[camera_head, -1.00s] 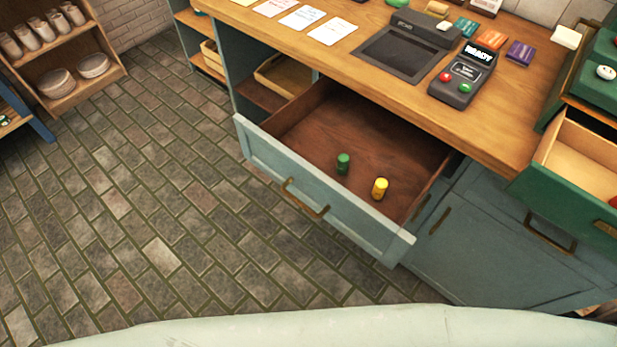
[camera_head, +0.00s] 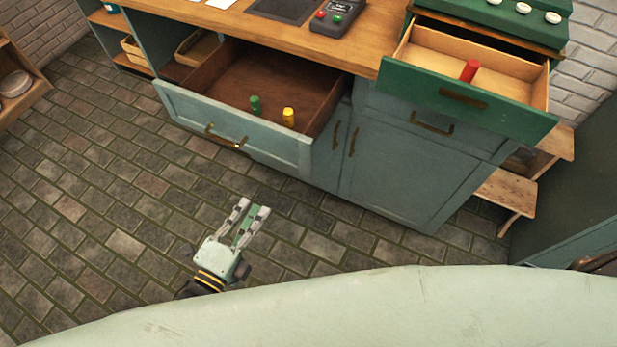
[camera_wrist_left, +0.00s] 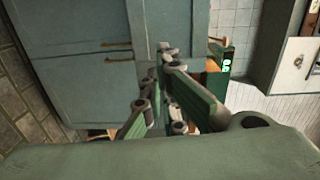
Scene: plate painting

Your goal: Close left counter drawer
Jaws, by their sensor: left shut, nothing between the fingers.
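The left counter drawer (camera_head: 270,148) is pulled open, with its blue-grey front facing me and a brass handle (camera_head: 225,137) on it. A green cylinder (camera_head: 255,105) and a yellow cylinder (camera_head: 288,117) stand inside on the brown bottom. My left gripper (camera_head: 250,215) is shut and empty, over the floor on my side of the drawer front and apart from it. In the left wrist view my left gripper's fingers (camera_wrist_left: 168,95) show in front of blue-grey cabinet doors (camera_wrist_left: 85,60). My right gripper is not in view.
A green drawer (camera_head: 490,108) at the right stands open with a red cylinder (camera_head: 469,71) in it. Closed cabinet doors (camera_head: 400,170) are below. A wooden step stool (camera_head: 510,188) stands at the right. The brick floor (camera_head: 110,210) at left is clear.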

